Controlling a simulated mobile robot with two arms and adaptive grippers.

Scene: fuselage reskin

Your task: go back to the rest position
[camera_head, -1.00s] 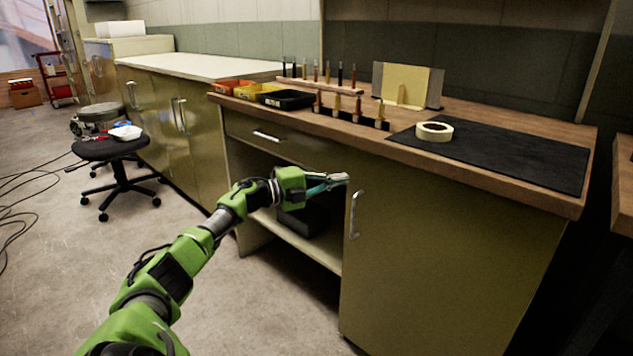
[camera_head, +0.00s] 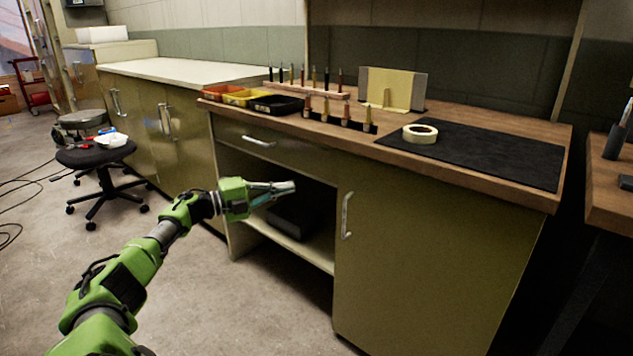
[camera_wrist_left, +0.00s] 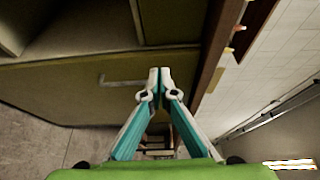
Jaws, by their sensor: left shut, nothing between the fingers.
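My left gripper (camera_head: 284,188) is shut and empty. It is stretched out in front of the open shelf bay of the wooden-topped workbench (camera_head: 470,187), below the drawer. In the left wrist view my gripper (camera_wrist_left: 160,72) shows with its fingertips together and nothing between them. A cabinet handle (camera_wrist_left: 123,81) shows close to the fingertips in that view. My right gripper is in neither view.
On the bench lie a tape roll (camera_head: 420,133) on a black mat (camera_head: 480,155), parts bins (camera_head: 276,104) and tool racks. A stool (camera_head: 96,155) with items on it stands at left. The floor (camera_head: 215,300) around my arm is clear.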

